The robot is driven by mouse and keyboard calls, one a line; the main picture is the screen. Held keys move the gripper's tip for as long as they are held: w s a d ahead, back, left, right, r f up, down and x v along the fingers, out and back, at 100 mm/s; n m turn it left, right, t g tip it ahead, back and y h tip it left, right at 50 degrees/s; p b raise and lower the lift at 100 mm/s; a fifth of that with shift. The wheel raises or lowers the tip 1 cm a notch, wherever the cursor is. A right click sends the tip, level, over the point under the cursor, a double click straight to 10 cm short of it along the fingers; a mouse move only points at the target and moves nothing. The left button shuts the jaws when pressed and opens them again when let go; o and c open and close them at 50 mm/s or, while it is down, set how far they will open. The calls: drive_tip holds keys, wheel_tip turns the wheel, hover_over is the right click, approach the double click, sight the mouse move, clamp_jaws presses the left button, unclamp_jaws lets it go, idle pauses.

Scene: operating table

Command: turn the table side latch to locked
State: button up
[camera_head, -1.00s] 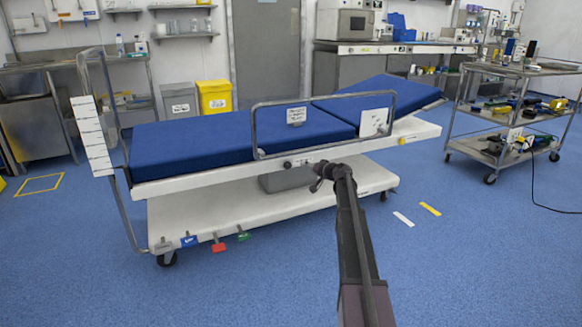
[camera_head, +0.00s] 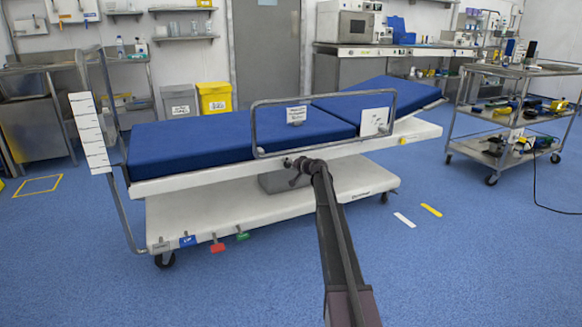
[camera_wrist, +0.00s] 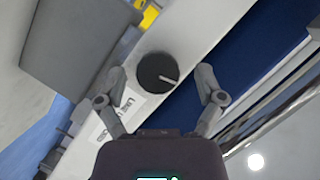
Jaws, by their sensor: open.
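The side latch is a dark round knob (camera_wrist: 157,73) with a pale pointer line, set on the white side rail of the operating table (camera_head: 237,172). In the wrist view its pointer line is directed to the right. A white printed label (camera_wrist: 122,112) is on the rail beside it; its text is not clearly readable. My gripper (camera_wrist: 162,76) is open, with one finger on each side of the knob and visible gaps to both. In the head view my gripper (camera_head: 300,172) is at the table's near side rail, largely hiding the latch area.
A metal guard rail (camera_head: 255,130) stands above the blue mattress (camera_head: 190,143) close to my gripper. Red (camera_head: 217,247) and green (camera_head: 242,236) pedals stick out from the table base. A loaded trolley (camera_head: 520,115) stands at right. The floor in front is clear.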

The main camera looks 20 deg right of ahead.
drive_tip(key=shift+w, duration=0.15)
drive_tip(key=c, duration=1.1)
drive_tip(key=shift+w+f+m+y+b, duration=0.1)
drive_tip(key=shift+f+m+y+b, duration=0.15)
drive_tip(key=shift+m+y+b, duration=0.4)
drive_tip(key=shift+c, duration=0.2)
drive_tip(key=shift+a+r+m+t, duration=0.2)
drive_tip(key=shift+m+t, duration=0.2)
drive_tip(key=shift+m, duration=0.25)
drive_tip(key=o, duration=1.1)
drive_tip(key=shift+o, duration=0.2)
drive_tip(key=shift+d, duration=0.1)
